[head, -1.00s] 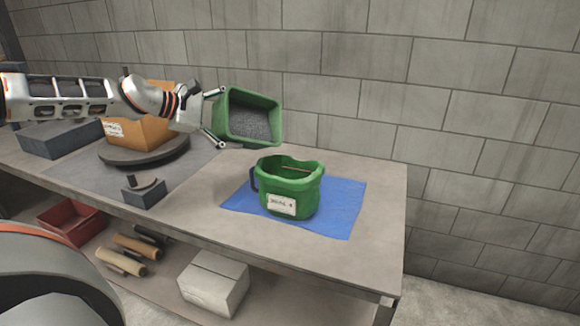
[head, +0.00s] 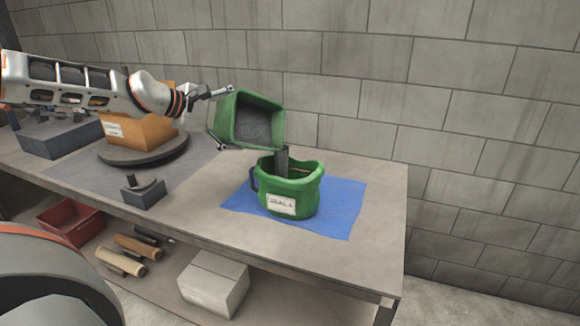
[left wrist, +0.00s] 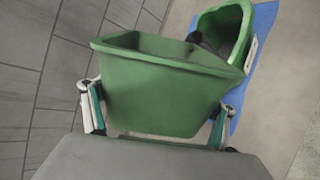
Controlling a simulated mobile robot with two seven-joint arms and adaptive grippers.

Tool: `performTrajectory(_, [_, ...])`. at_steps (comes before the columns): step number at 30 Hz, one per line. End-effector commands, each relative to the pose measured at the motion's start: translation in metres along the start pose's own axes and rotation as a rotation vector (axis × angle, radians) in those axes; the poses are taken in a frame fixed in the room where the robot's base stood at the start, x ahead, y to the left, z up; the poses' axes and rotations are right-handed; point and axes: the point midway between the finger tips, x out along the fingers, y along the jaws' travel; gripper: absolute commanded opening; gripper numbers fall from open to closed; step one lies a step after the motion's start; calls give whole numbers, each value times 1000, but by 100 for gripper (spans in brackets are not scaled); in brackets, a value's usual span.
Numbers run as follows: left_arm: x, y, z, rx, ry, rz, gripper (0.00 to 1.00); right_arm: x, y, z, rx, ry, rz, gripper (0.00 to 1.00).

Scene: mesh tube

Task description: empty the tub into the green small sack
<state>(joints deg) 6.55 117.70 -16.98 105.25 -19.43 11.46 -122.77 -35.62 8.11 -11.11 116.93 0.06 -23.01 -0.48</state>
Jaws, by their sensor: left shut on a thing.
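My left gripper (head: 217,115) is shut on the green tub (head: 236,142) and holds it tilted above and a little left of the sack. The tub's open side faces toward the camera and down to the right, with dark grey grains (head: 253,126) inside. A dark grey stream (head: 283,160) falls from its lower right corner into the green small sack (head: 303,200). The sack stands open and upright with a white label. In the left wrist view the tub (left wrist: 165,95) sits between my fingers, with the sack (left wrist: 232,20) beyond it. My right gripper is not in view.
The sack stands on a blue mat (head: 340,218) near the right end of the grey table (head: 375,260). An orange box (head: 150,132) on a dark round turntable (head: 145,158) and a small dark block (head: 143,193) are to the left. A block wall stands behind.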

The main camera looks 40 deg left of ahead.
Motion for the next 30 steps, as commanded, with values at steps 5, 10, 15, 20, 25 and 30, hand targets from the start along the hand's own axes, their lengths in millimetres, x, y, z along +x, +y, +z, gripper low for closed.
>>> performTrajectory(5, [-1, 4, -1, -11, -8, 7, 47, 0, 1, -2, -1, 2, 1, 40])
performTrajectory(10, [-1, 4, -2, -30, -20, 6, 47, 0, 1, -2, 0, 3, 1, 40])
performTrajectory(15, [-1, 4, -4, -46, -29, 6, 47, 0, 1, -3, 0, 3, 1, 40])
performTrajectory(20, [-2, 5, -5, -63, -39, 6, 47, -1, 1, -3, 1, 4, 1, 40])
performTrajectory(25, [-2, 5, -7, -90, -55, 6, 47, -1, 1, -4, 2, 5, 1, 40])
performTrajectory(30, [-3, 6, -9, -111, -68, 6, 47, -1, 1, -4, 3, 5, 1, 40])
